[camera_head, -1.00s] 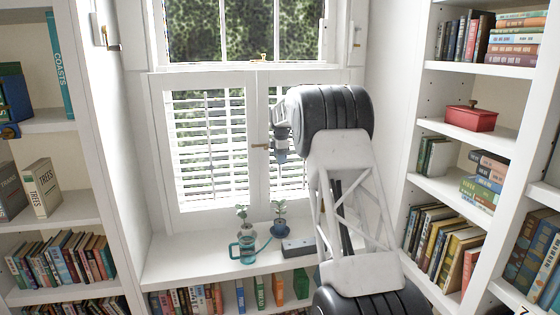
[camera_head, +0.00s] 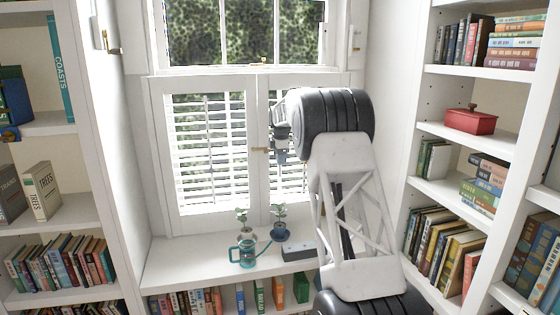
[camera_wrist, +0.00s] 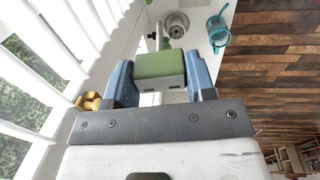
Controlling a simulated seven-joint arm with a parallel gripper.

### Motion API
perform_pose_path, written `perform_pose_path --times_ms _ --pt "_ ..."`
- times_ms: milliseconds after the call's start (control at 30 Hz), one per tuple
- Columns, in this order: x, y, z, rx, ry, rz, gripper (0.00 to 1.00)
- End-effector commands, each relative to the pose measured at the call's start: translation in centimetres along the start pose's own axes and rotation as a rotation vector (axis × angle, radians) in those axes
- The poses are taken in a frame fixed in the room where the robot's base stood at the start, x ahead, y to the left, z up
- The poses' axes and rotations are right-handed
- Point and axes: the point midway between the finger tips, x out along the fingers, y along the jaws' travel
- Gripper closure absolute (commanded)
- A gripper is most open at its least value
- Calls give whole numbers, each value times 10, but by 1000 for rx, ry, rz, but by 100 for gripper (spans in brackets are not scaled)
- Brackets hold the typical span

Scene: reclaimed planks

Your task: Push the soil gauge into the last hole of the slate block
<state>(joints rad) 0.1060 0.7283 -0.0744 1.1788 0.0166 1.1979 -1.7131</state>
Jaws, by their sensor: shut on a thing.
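My gripper (camera_head: 280,150) is raised in front of the window shutters, well above the sill. In the wrist view its two blue fingers (camera_wrist: 161,84) are shut on the soil gauge (camera_wrist: 160,66), of which a green, block-shaped head shows between them. The gauge's lower end is mostly hidden behind the head. The slate block (camera_head: 300,250) is a low grey block on the sill, to the right of the plants, below my gripper and apart from it. Its holes are too small to make out. I cannot pick it out in the wrist view.
A teal watering can (camera_head: 246,254) stands on the white sill (camera_head: 190,262); it also shows in the wrist view (camera_wrist: 219,32). Bookshelves flank both sides. The sill's left part is clear.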

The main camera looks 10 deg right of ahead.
Motion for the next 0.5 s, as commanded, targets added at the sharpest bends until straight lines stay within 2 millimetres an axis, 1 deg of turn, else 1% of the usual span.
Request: perform_pose_path --times_ms 500 --pt "-22 2 0 0 0 1 77"
